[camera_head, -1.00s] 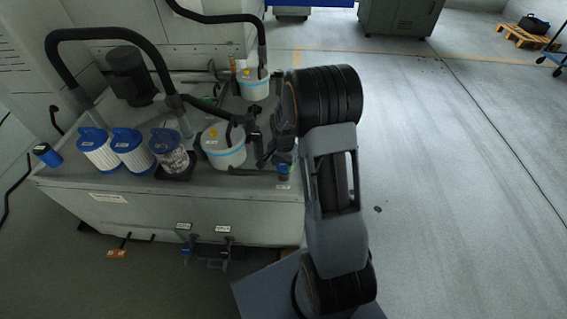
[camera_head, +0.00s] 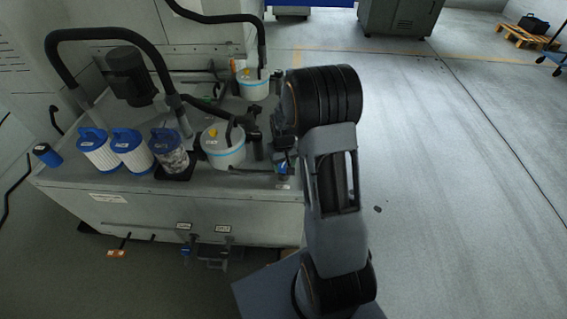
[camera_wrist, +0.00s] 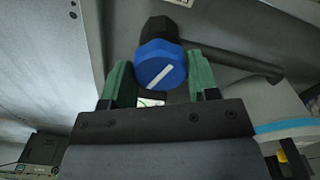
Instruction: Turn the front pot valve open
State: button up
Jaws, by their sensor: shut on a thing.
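The front pot valve's blue knob (camera_wrist: 161,66) has a white line running diagonally from lower left to upper right in the wrist view. A black fitting and dark pipe lie behind it. My gripper (camera_wrist: 159,75) is shut on the knob, with a green finger pad on either side. In the head view, the blue knob (camera_head: 283,169) shows at the bench's right end, partly hidden by my arm. The front pot (camera_head: 226,155), white with a light blue band and a yellow knob on its lid, stands just left of it.
A second white pot (camera_head: 253,87) stands farther back. Blue-topped filter canisters (camera_head: 97,154) and a clear canister (camera_head: 169,156) stand at the left. Black hoses (camera_head: 150,52) arch over the bench. Below its front edge are valves with labels (camera_head: 223,229).

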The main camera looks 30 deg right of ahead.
aim_at(283, 164)
jog(key=shift+w+n, duration=0.1)
jog(key=shift+n, duration=1.8)
jog(key=shift+r, duration=0.1)
jog(key=o, duration=0.9)
notch_tip(283, 164, up, 14)
jog(key=shift+f+p, duration=0.15)
jog(key=shift+p, duration=0.6)
